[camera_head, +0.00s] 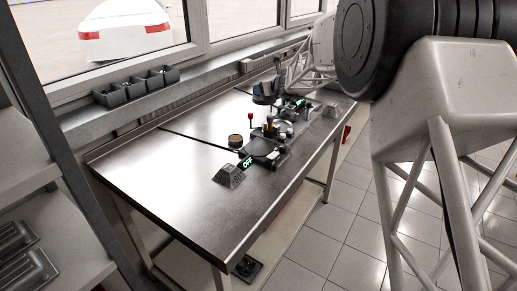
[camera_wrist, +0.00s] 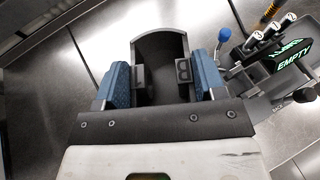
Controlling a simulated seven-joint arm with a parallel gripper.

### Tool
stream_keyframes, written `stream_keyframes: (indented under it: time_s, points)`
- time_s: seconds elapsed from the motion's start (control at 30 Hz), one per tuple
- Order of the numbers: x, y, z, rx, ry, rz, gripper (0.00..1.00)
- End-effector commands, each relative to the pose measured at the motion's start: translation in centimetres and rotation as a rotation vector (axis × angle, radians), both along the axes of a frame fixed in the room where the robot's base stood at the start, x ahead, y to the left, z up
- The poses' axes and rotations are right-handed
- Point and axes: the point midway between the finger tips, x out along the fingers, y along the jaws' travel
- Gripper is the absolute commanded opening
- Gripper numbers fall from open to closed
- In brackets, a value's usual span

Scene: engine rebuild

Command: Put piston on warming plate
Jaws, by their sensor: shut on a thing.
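My gripper (camera_wrist: 163,82) has blue fingers and is shut on the piston (camera_wrist: 158,46), a dark grey rounded piece between them in the wrist view. In the head view my gripper (camera_head: 265,97) is small and dark, above the far part of the steel bench, and what it holds cannot be made out there. The warming plate (camera_head: 261,147) appears to be the dark round plate by the green "OFF" sign, nearer than my gripper. Its top looks bare.
A short dark cylinder with a tan top (camera_head: 235,140) stands left of the plate. A dark pyramid-like block (camera_head: 229,177) is in front. A fixture with silver cylinders (camera_wrist: 272,31) and an "EMPTY" sign is right of my gripper. The bench's near left (camera_head: 165,185) is clear.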

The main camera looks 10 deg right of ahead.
Motion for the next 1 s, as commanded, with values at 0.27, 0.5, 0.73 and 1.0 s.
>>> stream_keyframes:
  time_s: [0.27, 0.5, 0.73, 1.0]
  points:
    - [-1.2, 1.1, 0.1, 0.001, -0.005, -0.068, 0.26]
    - [-2.4, 1.9, -0.2, 0.002, -0.007, -0.124, 0.26]
    - [-3.6, 2.7, -0.8, 0.005, -0.006, -0.173, 0.26]
    - [-5.1, 3.4, -1.7, 0.006, -0.003, -0.222, 0.26]
